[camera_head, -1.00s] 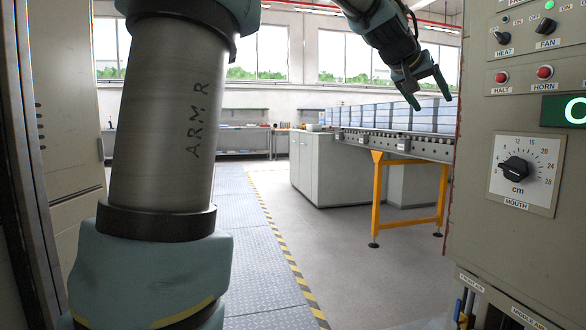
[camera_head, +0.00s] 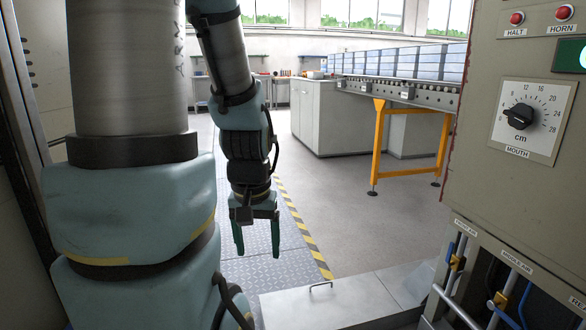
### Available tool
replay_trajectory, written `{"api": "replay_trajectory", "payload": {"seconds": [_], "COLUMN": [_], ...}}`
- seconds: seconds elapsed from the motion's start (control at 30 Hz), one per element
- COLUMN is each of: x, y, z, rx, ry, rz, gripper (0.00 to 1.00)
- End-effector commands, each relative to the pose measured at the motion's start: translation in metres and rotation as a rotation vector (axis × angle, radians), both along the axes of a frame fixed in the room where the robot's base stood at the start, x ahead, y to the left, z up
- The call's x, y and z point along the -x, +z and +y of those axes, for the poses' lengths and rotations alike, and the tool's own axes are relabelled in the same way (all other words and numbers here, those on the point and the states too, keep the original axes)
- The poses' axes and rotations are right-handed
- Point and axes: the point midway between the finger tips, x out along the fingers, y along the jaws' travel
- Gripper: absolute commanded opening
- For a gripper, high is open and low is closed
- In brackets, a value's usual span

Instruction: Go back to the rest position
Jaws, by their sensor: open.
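My gripper (camera_head: 257,238) hangs in the middle of the view, pointing down, with its two green fingers apart and nothing between them. It is above the floor near the yellow-and-black striped line. My forearm comes down from the top of the picture to it. My larger arm links fill the left side and hide what is behind them.
A control panel (camera_head: 535,170) with a MOUTH dial (camera_head: 520,116) stands close at the right. Below it are pipes with yellow-handled valves (camera_head: 456,263). A metal lid with a handle (camera_head: 322,300) lies low in front. A roller conveyor (camera_head: 400,90) stands behind. The floor between is open.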

Motion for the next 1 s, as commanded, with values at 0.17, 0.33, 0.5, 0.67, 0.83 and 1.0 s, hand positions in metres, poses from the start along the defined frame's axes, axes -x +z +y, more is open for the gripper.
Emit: {"api": "replay_trajectory", "payload": {"seconds": [0.17,0.33,0.5,0.67,0.83,1.0], "x": [-0.006,-0.006,-0.006,-0.007,-0.007,-0.007], "y": [0.052,0.093,0.148,0.198,0.236,0.252], "z": [-0.003,-0.003,-0.003,-0.003,-0.003,-0.003], "rx": [0.002,0.003,0.003,0.003,0.003,0.003], "ry": [-0.005,-0.006,-0.006,-0.006,-0.006,-0.006], "rz": [-0.012,-0.012,-0.013,-0.013,-0.013,-0.013], "gripper": [0.75,0.75,0.75,0.75,0.75,0.75]}}
